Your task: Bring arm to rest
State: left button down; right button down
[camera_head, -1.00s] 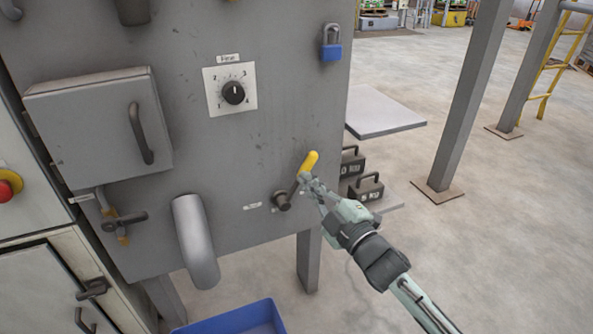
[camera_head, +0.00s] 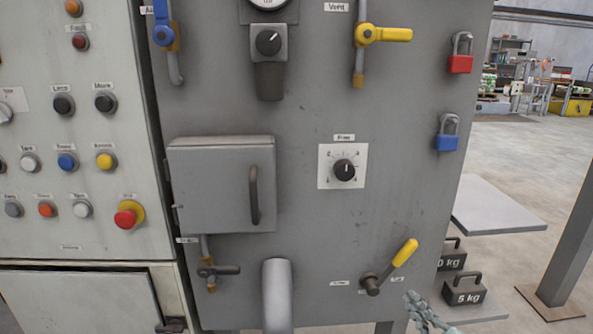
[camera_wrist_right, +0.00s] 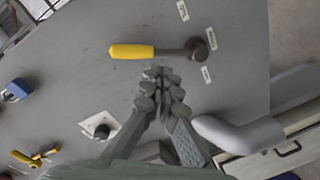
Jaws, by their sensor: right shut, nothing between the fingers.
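My right gripper (camera_head: 420,305) shows at the bottom of the head view, just right of and below the yellow-handled lever (camera_head: 404,254) on the grey panel. In the right wrist view my right gripper (camera_wrist_right: 163,80) has its fingers together and nothing between them. The yellow lever (camera_wrist_right: 132,51) lies beyond the fingertips there, apart from them. In the head view the lever's handle points up and to the right. My left gripper is in neither view.
The grey panel (camera_head: 310,230) carries a dial (camera_head: 344,170), a small door (camera_head: 222,190), a pipe (camera_head: 277,295) and a blue padlock (camera_head: 447,133). Weights (camera_head: 465,289) stand right of it below a grey plate (camera_head: 495,210). Open floor lies further right.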

jog(key=s+d+f+m+g+h, duration=0.1)
jog(key=s+f+m+g, duration=0.1)
jog(key=f, duration=0.4)
jog(key=s+d+f+m+g+h, duration=0.1)
jog(key=s+f+m+g, duration=0.15)
jog(key=f, duration=0.45)
jog(key=s+a+f+m+g, duration=0.2)
jog(key=s+f+m+g, duration=0.2)
jog(key=s+f+g, duration=0.5)
jog(key=s+f, duration=0.8)
jog(key=s, duration=0.1)
jog(key=shift+f+m+g, duration=0.3)
jog(key=shift+m+g, duration=0.05)
dwell(0.6)
